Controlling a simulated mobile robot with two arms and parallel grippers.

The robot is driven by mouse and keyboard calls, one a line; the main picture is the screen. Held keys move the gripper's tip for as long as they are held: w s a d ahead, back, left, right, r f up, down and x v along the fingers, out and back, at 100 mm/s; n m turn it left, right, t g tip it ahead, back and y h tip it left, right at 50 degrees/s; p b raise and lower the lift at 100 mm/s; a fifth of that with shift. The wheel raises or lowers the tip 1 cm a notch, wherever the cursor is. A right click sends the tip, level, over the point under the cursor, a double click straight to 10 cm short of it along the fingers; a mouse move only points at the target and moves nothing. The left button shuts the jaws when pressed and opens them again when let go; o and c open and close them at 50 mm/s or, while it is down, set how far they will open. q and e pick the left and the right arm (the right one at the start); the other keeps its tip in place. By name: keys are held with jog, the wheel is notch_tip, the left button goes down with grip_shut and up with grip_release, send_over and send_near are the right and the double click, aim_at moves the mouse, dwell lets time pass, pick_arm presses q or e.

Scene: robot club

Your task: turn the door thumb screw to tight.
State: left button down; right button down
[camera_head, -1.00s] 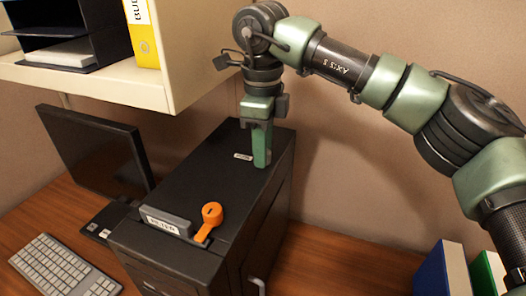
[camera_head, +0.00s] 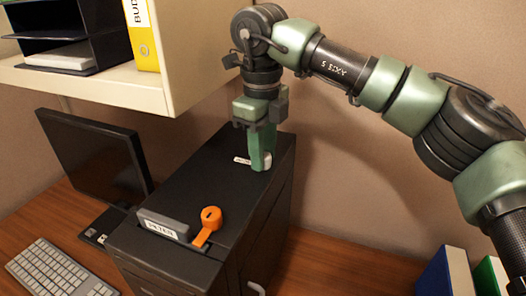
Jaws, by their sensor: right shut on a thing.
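The black cabinet (camera_head: 175,200) stands on the desk, and a small white label (camera_head: 241,160) lies on its top toward the back. My right gripper (camera_head: 263,166) points down at the cabinet top beside this label. Its green fingers are shut on the door thumb screw, which they almost wholly hide. A small pale patch shows at the fingertips, and I cannot tell whether it is part of the screw. How far the screw is turned cannot be seen. My left gripper is not in view.
An orange lever (camera_head: 208,222) and a grey labelled block (camera_head: 163,225) sit at the cabinet's front edge. A monitor (camera_head: 95,165) and keyboard (camera_head: 58,268) are at left. A shelf (camera_head: 120,85) overhangs. Binders (camera_head: 448,272) stand at lower right.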

jog(key=c, duration=1.1)
grip_release()
notch_tip(320, 180, up, 8)
jog(key=shift+s+f+b, duration=0.1)
jog(key=shift+b, duration=0.25)
